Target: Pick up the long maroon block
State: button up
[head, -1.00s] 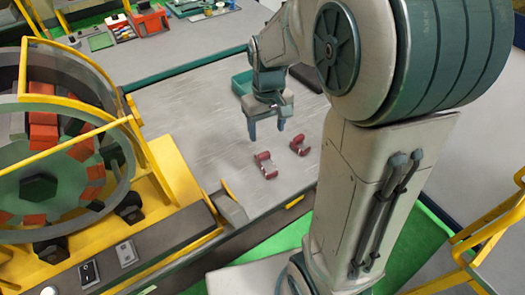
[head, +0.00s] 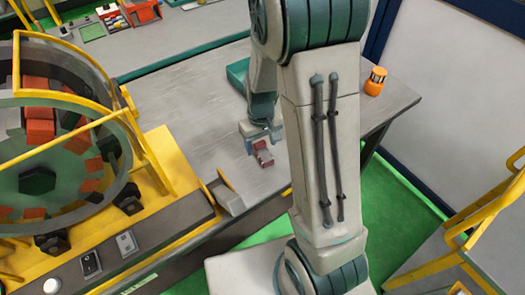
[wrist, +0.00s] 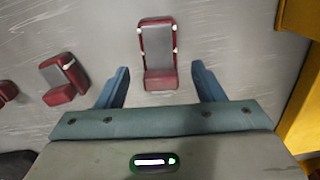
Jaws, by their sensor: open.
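A maroon block (wrist: 158,80) with a grey middle face and small white spots lies on the grey table. In the wrist view it is centred between the fingers of my gripper (wrist: 160,72), its near end between them and its far end beyond the tips. My gripper is open, with a gap on both sides of the block. In the head view the same block (head: 263,154) shows just below my gripper (head: 262,146). A second maroon block (wrist: 60,93) lies to the left in the wrist view. A third maroon piece (wrist: 6,90) is cut off at the left edge.
A large round stator in a yellow frame (head: 175,185) stands left of the table (head: 190,110). A teal tray (head: 237,75) lies behind my arm. An orange cylinder (head: 375,82) stands at the table's right. A yellow edge (wrist: 300,95) shows right in the wrist view.

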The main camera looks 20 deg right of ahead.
jog(key=shift+f, duration=1.2)
jog(key=c, duration=1.1)
jog(key=shift+r, duration=0.1)
grip_shut()
jog(key=shift+w+r, duration=0.1)
